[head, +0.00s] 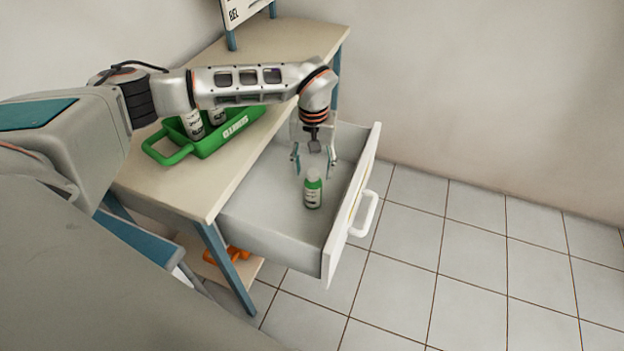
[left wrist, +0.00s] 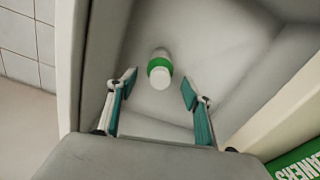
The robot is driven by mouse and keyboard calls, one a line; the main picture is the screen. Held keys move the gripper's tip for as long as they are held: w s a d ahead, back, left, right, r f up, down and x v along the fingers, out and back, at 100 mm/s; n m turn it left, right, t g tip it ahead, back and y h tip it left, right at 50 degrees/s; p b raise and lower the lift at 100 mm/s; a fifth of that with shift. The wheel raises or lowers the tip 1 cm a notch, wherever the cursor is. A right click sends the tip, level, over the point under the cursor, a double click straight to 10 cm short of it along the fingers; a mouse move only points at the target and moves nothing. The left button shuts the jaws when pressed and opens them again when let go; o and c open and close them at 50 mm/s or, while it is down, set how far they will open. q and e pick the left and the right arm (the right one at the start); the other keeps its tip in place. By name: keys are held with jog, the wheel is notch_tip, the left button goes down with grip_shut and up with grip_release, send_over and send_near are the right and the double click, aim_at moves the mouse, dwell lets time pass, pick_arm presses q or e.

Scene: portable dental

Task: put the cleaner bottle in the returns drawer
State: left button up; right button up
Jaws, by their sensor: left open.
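The cleaner bottle (head: 313,191), white with a green band, stands upright on the floor of the open drawer (head: 262,235). It also shows in the left wrist view (left wrist: 160,72), seen from above with its white cap toward the camera. My left gripper (head: 314,163) is over the drawer, pointing down, with its fingers apart. In the left wrist view the bottle lies beyond and between the open fingertips (left wrist: 160,90), with a gap on both sides. No finger touches it. My right gripper is in neither view.
A green carrier tray (head: 168,158) with several white bottles (head: 192,124) stands on the wooden table (head: 300,42) beside the drawer. The drawer front has a white handle (head: 366,214). An orange object (head: 238,254) lies on the lower shelf. Tiled floor at the right is clear.

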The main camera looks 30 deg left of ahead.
pick_arm(q)
jog(key=shift+r, duration=2.35)
